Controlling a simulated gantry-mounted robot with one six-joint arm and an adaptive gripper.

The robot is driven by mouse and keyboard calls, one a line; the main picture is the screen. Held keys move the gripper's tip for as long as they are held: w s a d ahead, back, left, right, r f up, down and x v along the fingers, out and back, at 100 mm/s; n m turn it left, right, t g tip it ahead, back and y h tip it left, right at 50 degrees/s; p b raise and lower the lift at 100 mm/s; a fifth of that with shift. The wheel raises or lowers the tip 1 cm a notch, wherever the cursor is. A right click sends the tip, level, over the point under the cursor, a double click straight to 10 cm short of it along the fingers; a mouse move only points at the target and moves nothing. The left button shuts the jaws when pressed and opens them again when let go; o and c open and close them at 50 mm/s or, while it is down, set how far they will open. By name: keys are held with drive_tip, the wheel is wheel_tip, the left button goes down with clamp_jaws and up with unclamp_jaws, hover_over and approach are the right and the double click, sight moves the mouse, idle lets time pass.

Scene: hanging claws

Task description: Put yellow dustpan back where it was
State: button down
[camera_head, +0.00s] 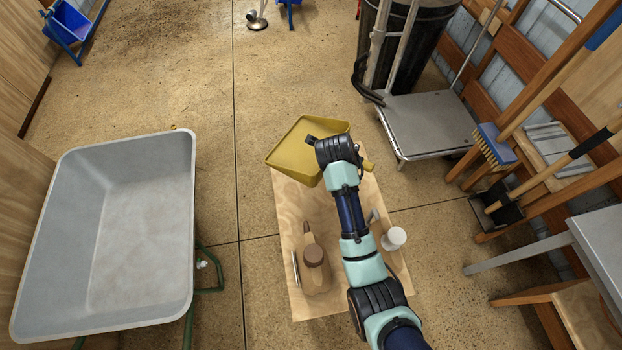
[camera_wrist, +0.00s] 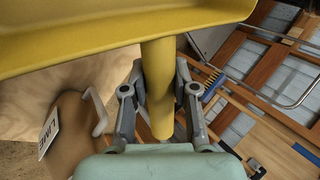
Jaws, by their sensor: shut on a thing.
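The yellow dustpan (camera_head: 293,156) is at the far end of the wooden board (camera_head: 291,220) in the head view, partly covered by my arm. In the wrist view its yellow pan (camera_wrist: 90,32) fills the top, and its round handle (camera_wrist: 157,85) runs down between my fingers. My gripper (camera_wrist: 160,88) is shut on this handle. In the head view my wrist hides the fingers. Whether the dustpan touches the board cannot be told.
A grey wheelbarrow (camera_head: 70,240) stands left. A hand cart (camera_head: 428,125) stands back right, with brushes (camera_head: 492,142) and a metal-topped table (camera_head: 600,240) on the right.

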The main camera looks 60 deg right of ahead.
drive_tip(key=shift+s+d+m, duration=0.2)
drive_tip(key=shift+s+m, duration=0.1)
wheel_tip(320, 180, down, 20)
drive_tip(key=b, duration=0.8)
drive_tip(key=c, duration=0.9)
unclamp_jaws()
drive_tip(key=shift+c, duration=0.2)
drive_tip(key=shift+o, duration=0.2)
drive_tip(key=shift+r, duration=0.2)
drive_tip(key=p+v, duration=0.5)
drive_tip(key=v, duration=0.6)
drive_tip(key=shift+a+r, duration=0.3)
